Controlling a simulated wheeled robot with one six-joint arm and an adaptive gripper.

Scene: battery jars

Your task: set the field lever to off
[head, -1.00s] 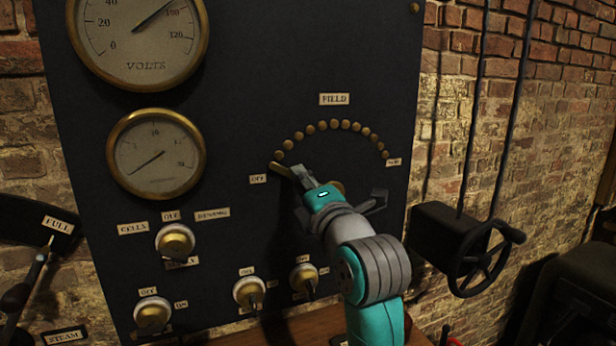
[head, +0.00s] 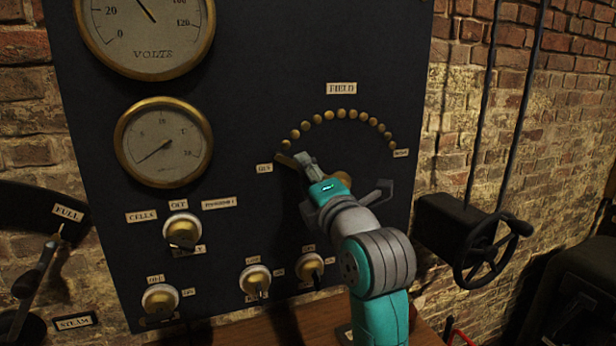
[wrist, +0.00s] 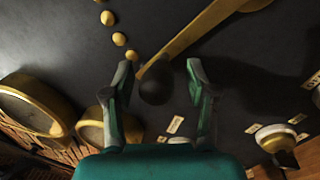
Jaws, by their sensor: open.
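The brass field lever (head: 284,159) is on the dark panel, below an arc of brass studs. It points left, its tip just past the lowest left stud and close to the small label at the arc's left end (head: 264,168), which looks like OFF. My gripper (head: 303,162) is at the lever's left end and hides part of it. In the wrist view the lever (wrist: 205,32) runs in from the upper right. Its dark round knob (wrist: 154,88) lies between my open fingers (wrist: 160,80), with a gap visible on each side.
A FIELD label (head: 341,88) is above the studs (head: 341,114). Two round gauges are at left, the volts gauge (head: 150,52) above the smaller one (head: 163,143). Several rotary switches (head: 182,232) sit below. A black box with a handwheel (head: 487,252) stands right of the panel.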

